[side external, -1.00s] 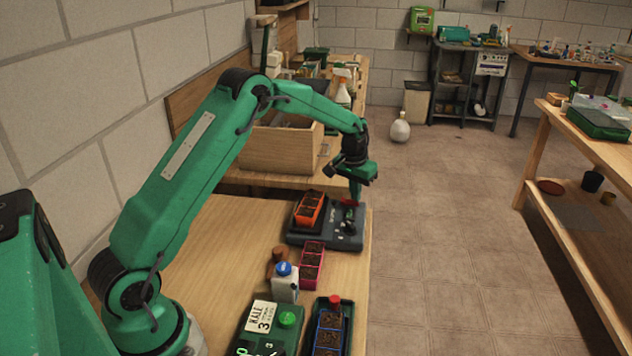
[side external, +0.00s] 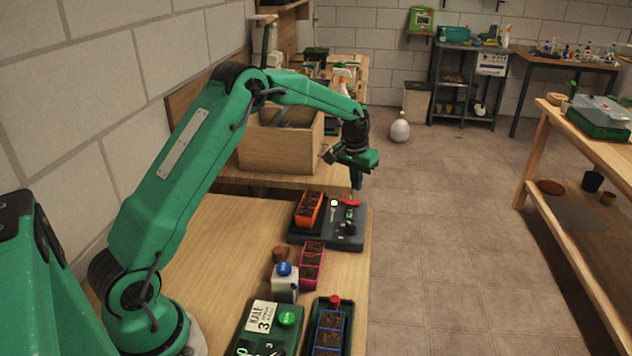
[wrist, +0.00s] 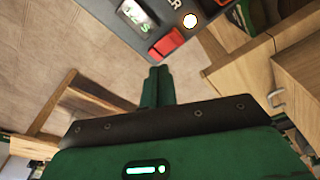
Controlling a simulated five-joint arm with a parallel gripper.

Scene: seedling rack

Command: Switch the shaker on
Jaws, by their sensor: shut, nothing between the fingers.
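The dark grey shaker (side external: 325,236) stands on the bench's far right end, with an orange seedling tray (side external: 309,207) on its platform. Its red rocker switch (side external: 351,203) is at the rear right, and it also shows in the wrist view (wrist: 167,43). A round lamp (side external: 334,203) beside the switch glows white, also in the wrist view (wrist: 190,20). A small display (wrist: 135,14) shows lit digits. My gripper (side external: 357,187) is shut and empty, just above and behind the switch, apart from it. Its closed fingertips (wrist: 158,71) point towards the switch in the wrist view.
A pink-rimmed seedling tray (side external: 311,265), a blue-capped bottle (side external: 285,285) and a small brown pot (side external: 281,254) stand in front of the shaker. A green box labelled kale (side external: 262,316) is nearer. A wooden crate (side external: 270,152) is behind. Bare bench lies left of the shaker.

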